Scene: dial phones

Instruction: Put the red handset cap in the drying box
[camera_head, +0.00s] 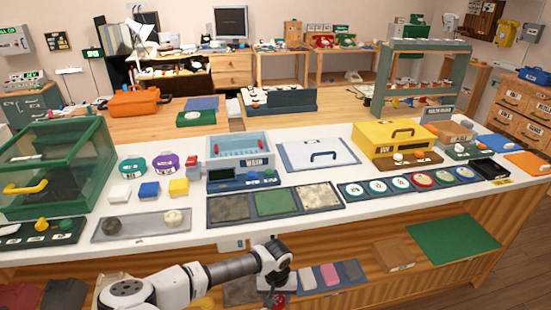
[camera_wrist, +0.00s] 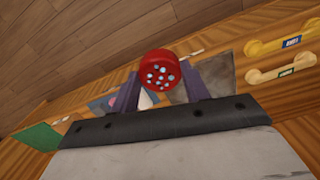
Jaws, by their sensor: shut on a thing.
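The red handset cap (camera_wrist: 158,68) is round with several pale holes in its face. My gripper (camera_wrist: 160,88) is shut on it, with one purple finger on each side. In the head view the gripper (camera_head: 274,292) hangs in front of the counter, below its top, and a bit of the red cap (camera_head: 279,300) shows at the lower edge. A green clear-walled box (camera_head: 60,165) with a yellow handle stands at the counter's left. A yellow lidded box (camera_head: 391,137) with a dark handle stands right of centre. I cannot read which is the drying box.
A blue wash unit (camera_head: 240,160) and a pale lidded panel (camera_head: 318,155) stand between these boxes. Trays with pads and discs line the counter's front. A lower wooden shelf (camera_head: 350,277) lies near my gripper, holding small blocks and a green mat (camera_head: 453,245).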

